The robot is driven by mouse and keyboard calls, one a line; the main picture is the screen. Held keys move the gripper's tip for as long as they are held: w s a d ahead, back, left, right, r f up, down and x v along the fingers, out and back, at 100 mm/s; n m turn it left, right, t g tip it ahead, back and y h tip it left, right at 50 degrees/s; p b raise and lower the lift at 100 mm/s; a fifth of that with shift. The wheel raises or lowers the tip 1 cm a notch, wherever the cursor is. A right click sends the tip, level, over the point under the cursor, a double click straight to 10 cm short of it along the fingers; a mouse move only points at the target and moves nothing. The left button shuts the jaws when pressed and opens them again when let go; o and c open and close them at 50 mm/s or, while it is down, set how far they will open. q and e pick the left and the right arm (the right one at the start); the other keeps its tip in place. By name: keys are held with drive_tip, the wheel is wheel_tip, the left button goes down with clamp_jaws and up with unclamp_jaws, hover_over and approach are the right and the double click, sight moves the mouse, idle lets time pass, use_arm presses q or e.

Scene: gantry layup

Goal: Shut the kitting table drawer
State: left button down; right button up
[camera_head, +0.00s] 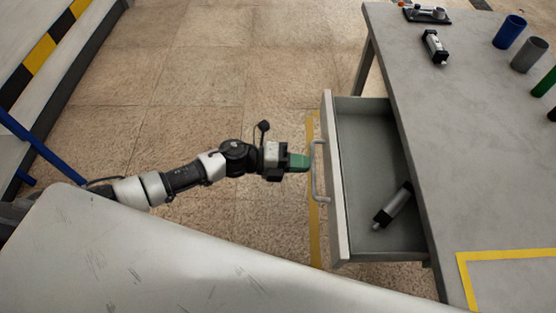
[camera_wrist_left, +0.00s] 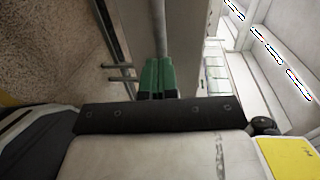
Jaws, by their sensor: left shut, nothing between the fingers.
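The kitting table drawer (camera_head: 354,240) stands open, pulled out to the left from under the grey table (camera_head: 455,130). Its pale front panel (camera_head: 333,190) carries a bar handle (camera_head: 316,172) on the outer face. My left gripper (camera_head: 303,162) comes in from the left, its green fingertips level with the handle. They are at or very near the handle; I cannot tell whether they touch. My right gripper is not in view.
A dark-and-silver cylinder (camera_head: 393,206) lies inside the drawer. On the table top are a similar cylinder (camera_head: 434,47), a blue cup (camera_head: 509,32) and a grey cup (camera_head: 529,55). The tiled floor (camera_head: 220,70) behind my arm is clear.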

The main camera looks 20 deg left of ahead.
sight(373, 172)
use_arm(q)
drive_tip(key=x, duration=0.6)
drive_tip(key=r+b+x, duration=0.1)
drive_tip(key=x, duration=0.5)
drive_tip(key=r+x, duration=0.1)
drive_tip(key=x, duration=0.5)
drive_tip(key=shift+d+b, duration=0.2)
drive_tip(key=shift+b, duration=0.1)
drive_tip(key=shift+w+d, duration=0.15)
drive_tip(key=shift+d, duration=0.1)
drive_tip(key=shift+r, duration=0.15)
drive_tip(key=shift+d, duration=0.1)
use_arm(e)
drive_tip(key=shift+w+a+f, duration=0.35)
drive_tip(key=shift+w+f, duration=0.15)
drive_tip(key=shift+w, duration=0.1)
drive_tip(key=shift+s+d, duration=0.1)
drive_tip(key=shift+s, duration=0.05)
